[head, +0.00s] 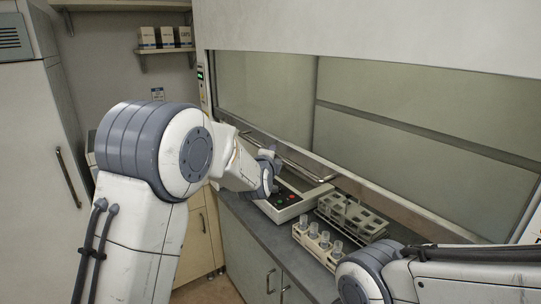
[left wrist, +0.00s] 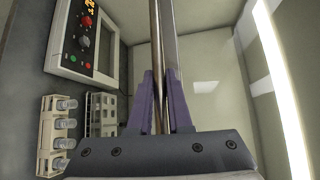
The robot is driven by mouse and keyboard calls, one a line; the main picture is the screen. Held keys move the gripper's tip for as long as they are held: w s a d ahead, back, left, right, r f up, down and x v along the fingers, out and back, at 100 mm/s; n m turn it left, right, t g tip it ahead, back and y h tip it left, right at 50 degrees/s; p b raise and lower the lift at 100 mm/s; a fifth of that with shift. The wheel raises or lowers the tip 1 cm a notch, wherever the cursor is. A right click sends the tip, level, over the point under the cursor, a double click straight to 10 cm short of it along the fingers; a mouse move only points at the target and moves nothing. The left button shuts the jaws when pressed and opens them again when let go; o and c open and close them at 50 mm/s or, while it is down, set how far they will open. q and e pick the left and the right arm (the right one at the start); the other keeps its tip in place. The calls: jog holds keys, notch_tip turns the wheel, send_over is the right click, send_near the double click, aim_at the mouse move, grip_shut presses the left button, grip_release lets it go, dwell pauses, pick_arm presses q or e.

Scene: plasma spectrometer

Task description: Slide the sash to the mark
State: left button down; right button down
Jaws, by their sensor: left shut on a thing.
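A metal handle bar (head: 300,161) runs along that rail. My left gripper (head: 272,170) is at the left part of the handle. In the left wrist view, the purple fingers of my left gripper (left wrist: 166,100) are closed on either side of the handle bar (left wrist: 156,45). I cannot pick out the mark for certain. Part of my right arm shows at lower right, but its gripper is out of view.
On the grey counter (head: 240,208) below the sash sit an instrument box (head: 290,206) with coloured knobs, a rack of capped vials (head: 318,243) and a grey rack (head: 350,215). A small control panel (head: 202,82) is on the hood's left post. A tall cabinet (head: 30,130) stands left.

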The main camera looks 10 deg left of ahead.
pick_arm(q)
jog(key=c, duration=0.8)
grip_release()
jog(key=shift+c, duration=0.2)
jog(key=shift+s, duration=0.1)
jog(key=shift+s+b, duration=0.3)
jog(key=shift+s, duration=0.15)
jog(key=s+r+b, duration=0.1)
jog(key=s+b, duration=0.2)
jog(key=s, duration=0.6)
jog(key=shift+s+a+r, duration=0.15)
jog(key=shift+s+r, duration=0.05)
